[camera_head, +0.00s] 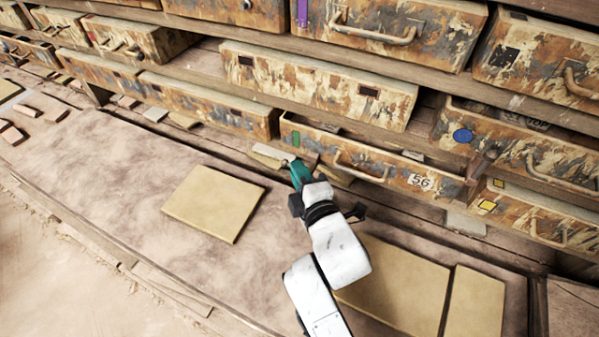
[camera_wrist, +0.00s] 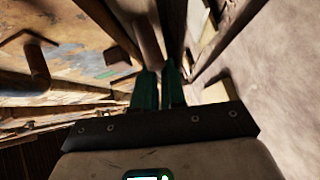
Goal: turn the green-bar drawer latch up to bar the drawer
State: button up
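The drawer with the green bar (camera_head: 296,138) and a "56" label stands pulled out a little in the lower row. Its front also shows in the wrist view (camera_wrist: 95,70). My gripper (camera_head: 296,166) has teal fingers and is in front of this drawer's left end, just below the green bar. In the wrist view my fingertips (camera_wrist: 160,68) are close together, with a narrow dark gap. A brownish bar-like shape (camera_wrist: 147,35) runs up to the tips. I cannot tell if it is the latch, or if the fingers hold it. The latch is not clearly visible in the head view.
A tan tile (camera_head: 213,203) lies on the bench left of my arm. Larger tiles (camera_head: 400,290) lie to its right.

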grip_shut()
jog(key=shift+f, duration=0.2)
jog(key=shift+f+b, duration=0.1)
jog(key=shift+b, duration=0.65)
jog(key=shift+m+t+b, duration=0.3)
jog(key=shift+m+b, duration=0.1)
jog(key=shift+b, duration=0.25)
jog(key=shift+r, duration=0.35)
jog(key=o, duration=0.5)
grip_release()
